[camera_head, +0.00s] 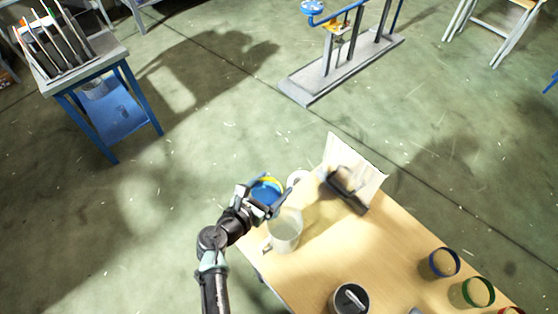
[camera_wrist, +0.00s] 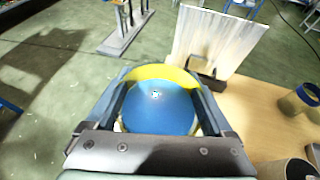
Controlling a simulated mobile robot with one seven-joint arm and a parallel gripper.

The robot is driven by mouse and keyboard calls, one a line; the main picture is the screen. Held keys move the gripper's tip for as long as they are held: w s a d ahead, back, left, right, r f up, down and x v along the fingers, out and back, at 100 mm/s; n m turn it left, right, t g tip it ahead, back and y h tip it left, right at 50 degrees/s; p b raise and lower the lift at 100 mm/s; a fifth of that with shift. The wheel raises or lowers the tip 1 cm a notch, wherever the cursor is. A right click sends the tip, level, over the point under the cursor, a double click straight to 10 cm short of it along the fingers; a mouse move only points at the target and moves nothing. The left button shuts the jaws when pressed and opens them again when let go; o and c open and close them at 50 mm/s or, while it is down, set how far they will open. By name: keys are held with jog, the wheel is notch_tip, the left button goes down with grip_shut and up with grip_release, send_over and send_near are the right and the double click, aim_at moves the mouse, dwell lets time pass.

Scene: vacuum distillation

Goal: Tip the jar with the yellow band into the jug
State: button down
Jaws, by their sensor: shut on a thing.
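The jar with the yellow band (camera_head: 272,182) is held in my gripper (camera_head: 266,198) at the left edge of the wooden table. It also shows in the wrist view (camera_wrist: 160,72), between both fingers, with blue inside the yellow rim. Its opening faces up toward the head camera; I cannot tell whether it is slightly tilted. The pale jug (camera_head: 285,236) stands upright on the table, just below and right of the gripper in the head view, with its handle to the left. The jug is not clearly visible in the wrist view.
A white panel (camera_head: 360,160) with a dark holder stands at the table's back. A blue-banded jar (camera_head: 444,263), a green-banded jar (camera_head: 478,292) and a dark container (camera_head: 349,299) stand toward the front right. The middle of the wooden table (camera_head: 385,240) is clear.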

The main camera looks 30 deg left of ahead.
aim_at(276, 194)
jog(key=shift+s+f+m+b, duration=0.2)
jog(key=shift+m+b, duration=0.2)
jog(key=shift+b, duration=0.15)
jog(key=shift+w+a+f+m+y+b, duration=0.1)
jog(key=shift+a+f+m+y+b, duration=0.05)
jog(key=shift+m+y+b, duration=0.55)
jog(key=shift+a+f+m+y+b, duration=0.15)
jog(key=shift+m+y+b, duration=0.2)
jog(key=shift+b, duration=0.5)
jog(key=shift+m+t+b, duration=0.25)
jog(key=shift+t+b, duration=0.05)
jog(key=shift+b, duration=0.1)
jog(key=shift+f+m+t+y+b, duration=0.2)
jog(key=shift+f+m+y+b, duration=0.55)
jog(key=shift+b, duration=1.15)
jog(key=shift+f+m+t+y+b, duration=0.35)
jog(key=shift+m+b, duration=0.7)
jog(key=shift+b, duration=0.85)
jog(key=shift+d+f+m+t+y+b, duration=0.1)
jog(key=shift+d+m+t+y+b, duration=0.25)
jog(key=shift+m+b, duration=0.85)
jog(key=shift+d+f+m+t+y+b, duration=0.1)
jog(key=shift+m+y+b, duration=0.25)
jog(key=shift+b, duration=1.65)
jog(key=shift+d+f+m+t+y+b, duration=0.1)
jog(key=shift+d+m+t+y+b, duration=0.15)
jog(key=shift+m+b, duration=0.7)
jog(key=shift+d+m+t+y+b, duration=0.15)
jog(key=shift+m+b, duration=0.25)
jog(key=shift+b, duration=1.05)
